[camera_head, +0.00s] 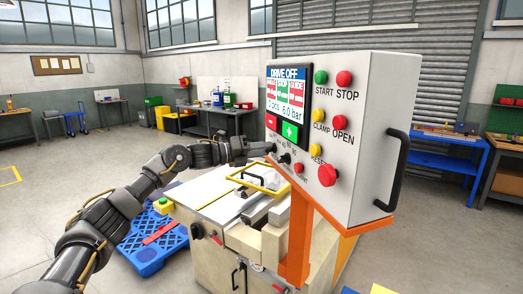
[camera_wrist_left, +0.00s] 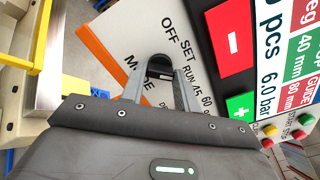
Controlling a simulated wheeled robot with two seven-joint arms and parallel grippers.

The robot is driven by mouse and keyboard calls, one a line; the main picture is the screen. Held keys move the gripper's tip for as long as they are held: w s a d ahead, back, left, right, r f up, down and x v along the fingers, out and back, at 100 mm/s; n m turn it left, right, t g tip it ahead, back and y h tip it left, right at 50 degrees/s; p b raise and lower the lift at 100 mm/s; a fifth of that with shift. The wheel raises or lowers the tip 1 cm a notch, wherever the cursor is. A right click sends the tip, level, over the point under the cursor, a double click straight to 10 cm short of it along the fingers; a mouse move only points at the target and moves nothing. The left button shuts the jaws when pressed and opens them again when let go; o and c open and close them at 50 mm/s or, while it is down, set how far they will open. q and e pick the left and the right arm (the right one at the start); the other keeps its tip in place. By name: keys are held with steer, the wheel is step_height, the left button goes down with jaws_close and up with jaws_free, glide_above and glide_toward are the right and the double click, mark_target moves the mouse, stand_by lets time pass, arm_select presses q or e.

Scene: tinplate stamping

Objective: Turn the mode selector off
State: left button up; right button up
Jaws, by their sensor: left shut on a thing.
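The mode selector (camera_wrist_left: 160,66) is a black knob on the white panel face, with OFF, SET, RUN and MODE printed around it in the wrist view. My left gripper (camera_wrist_left: 159,74) is shut on the knob, one finger on each side. In the head view my left gripper (camera_head: 268,150) reaches the lower left of the control box (camera_head: 384,120) and hides the selector there. The knob's exact pointer direction is hard to tell. The display (camera_head: 288,92) reads DRIVE OFF at its top. My right gripper is not in view.
A second black dial (camera_head: 284,158) sits just right of my gripper. Start, stop, clamp, open and reset buttons and a large red button (camera_head: 327,175) are on the same face. A blue pallet (camera_head: 150,250) is at left.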

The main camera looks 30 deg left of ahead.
arm_select(q)
steer(key=shift+n+p, duration=2.75)
steer(key=shift+n, duration=5.85)
steer(key=o, duration=1)
